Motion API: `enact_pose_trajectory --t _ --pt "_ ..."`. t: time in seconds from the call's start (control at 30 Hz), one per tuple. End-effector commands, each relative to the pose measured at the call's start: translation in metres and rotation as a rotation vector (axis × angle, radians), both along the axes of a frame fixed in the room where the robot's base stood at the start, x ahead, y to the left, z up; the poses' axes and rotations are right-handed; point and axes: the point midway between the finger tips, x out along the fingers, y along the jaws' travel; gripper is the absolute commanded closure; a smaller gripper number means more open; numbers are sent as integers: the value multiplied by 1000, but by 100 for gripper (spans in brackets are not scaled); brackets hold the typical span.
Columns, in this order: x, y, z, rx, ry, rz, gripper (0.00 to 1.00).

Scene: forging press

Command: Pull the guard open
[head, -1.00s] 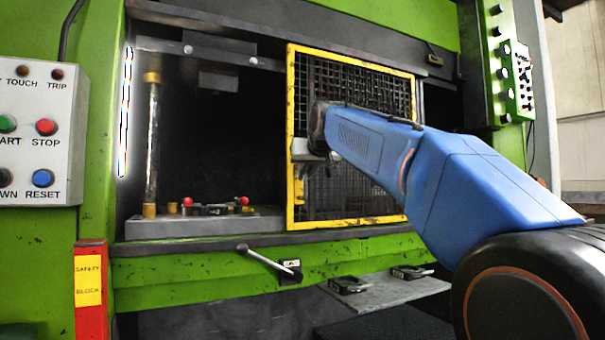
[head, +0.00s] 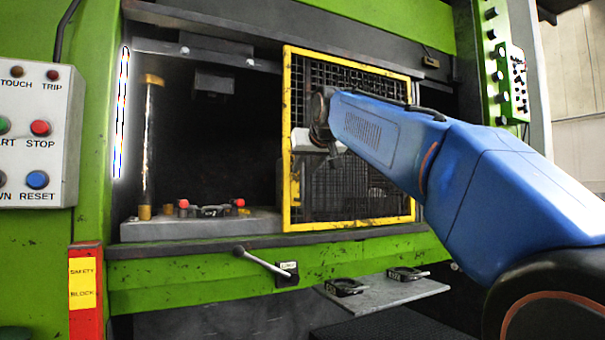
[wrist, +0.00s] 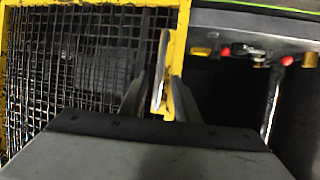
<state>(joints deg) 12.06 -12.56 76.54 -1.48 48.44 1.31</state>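The guard (head: 349,224) is a yellow-framed black mesh panel on the right part of the press opening. The opening to its left is uncovered. My gripper is at the guard's left edge, partly hidden by my blue arm in the head view. In the wrist view the two dark fingers of my gripper (wrist: 160,95) stand on either side of the yellow edge bar (wrist: 181,35) and a pale upright piece on it, likely the handle (wrist: 160,72). Gaps seem to show beside the piece, so the fingers look open around it. Contact is not clear.
Inside the opening stand a bright column (head: 148,150) and a grey bed with red-knobbed parts (head: 210,210). A small shelf (head: 385,294) juts out at lower right. A button panel (head: 35,135) is at left.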

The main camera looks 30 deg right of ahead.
Motion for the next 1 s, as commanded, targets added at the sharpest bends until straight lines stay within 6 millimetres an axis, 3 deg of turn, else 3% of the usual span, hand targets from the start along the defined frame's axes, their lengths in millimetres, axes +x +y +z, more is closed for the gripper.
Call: enact_pose_trajectory --t 0.5,0.7,1.0 --pt "-89 21 38 0 -2 0 71" --pt "-107 25 45 0 0 0 71" --pt "-111 26 47 0 0 0 71"
